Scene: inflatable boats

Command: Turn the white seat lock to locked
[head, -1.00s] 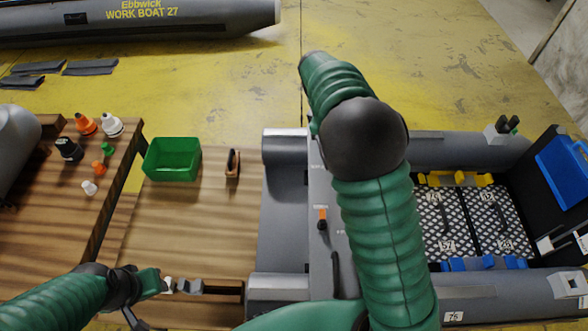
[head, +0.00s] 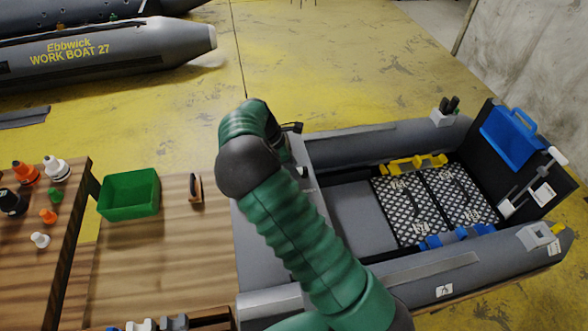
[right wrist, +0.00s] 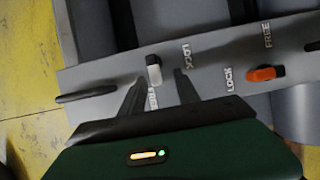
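The white seat lock (right wrist: 154,74) is a small white lever on a dark pivot, on the grey seat board (right wrist: 205,62) of the boat. In the right wrist view its white end points down towards a FREE label, and a LOCK label lies to its upper right. My right gripper (right wrist: 158,77) is open, with one dark finger on each side of the white lever in the picture. I cannot tell whether either finger touches it. My left gripper is out of view.
An orange lever (right wrist: 262,74) with its own LOCK and FREE labels sits right of the white one. The grey boat (head: 400,272) holds chequered panels (head: 410,215). A wooden table (head: 165,262) at left carries a green bin (head: 129,194).

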